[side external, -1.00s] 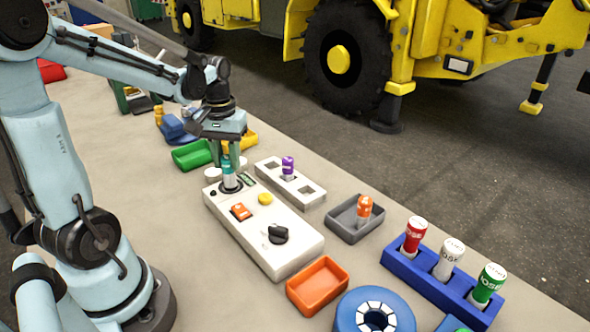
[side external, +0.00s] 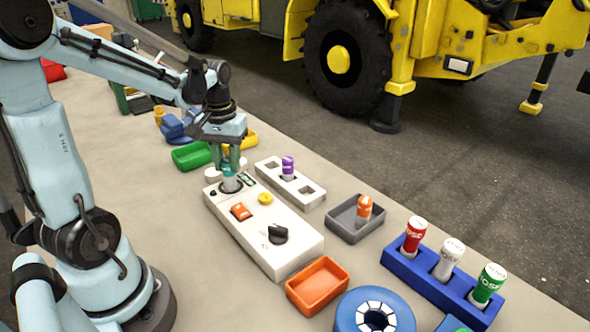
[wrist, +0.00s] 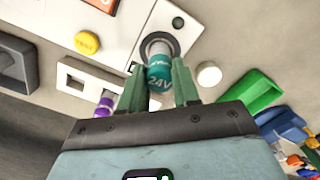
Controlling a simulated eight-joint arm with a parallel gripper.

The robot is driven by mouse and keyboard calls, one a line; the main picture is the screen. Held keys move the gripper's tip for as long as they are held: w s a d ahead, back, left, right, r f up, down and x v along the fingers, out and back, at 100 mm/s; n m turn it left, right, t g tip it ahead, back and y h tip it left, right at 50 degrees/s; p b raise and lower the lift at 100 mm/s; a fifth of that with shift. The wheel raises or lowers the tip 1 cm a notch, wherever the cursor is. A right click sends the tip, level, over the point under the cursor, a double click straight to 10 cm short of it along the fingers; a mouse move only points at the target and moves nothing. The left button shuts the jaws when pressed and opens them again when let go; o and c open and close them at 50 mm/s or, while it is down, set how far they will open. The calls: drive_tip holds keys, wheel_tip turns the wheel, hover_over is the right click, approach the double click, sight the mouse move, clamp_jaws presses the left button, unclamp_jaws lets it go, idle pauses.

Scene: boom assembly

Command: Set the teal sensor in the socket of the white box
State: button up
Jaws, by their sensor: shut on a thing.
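The teal sensor (wrist: 159,72) is held upright between the green fingers of my gripper (wrist: 158,88). In the wrist view its pale lower end is at the dark ring of the socket (wrist: 174,43) in the white box (wrist: 128,22). In the side view my gripper (side external: 230,164) is over the far end of the white box (side external: 285,262), with the sensor (side external: 229,182) at the socket. My gripper is shut on the sensor. How deep the sensor sits inside the socket is hard to tell.
A white block (side external: 310,193) with a purple-topped sensor (side external: 288,167) stands beside the box. A grey tray (side external: 345,232) holds an orange sensor (side external: 364,207). An orange tray (side external: 318,285), a green tray (side external: 190,156) and a blue rack (side external: 425,283) are nearby.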

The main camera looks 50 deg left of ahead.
drive_tip(key=shift+f, duration=1.25)
drive_tip(key=o, duration=1.1)
drive_tip(key=shift+r, duration=3.5)
drive_tip(key=d+m+t, duration=0.7)
drive_tip(key=d+m, duration=0.1)
drive_tip(key=d, duration=0.7)
drive_tip(key=shift+s+d+r, duration=0.25)
drive_tip(key=shift+d, duration=0.05)
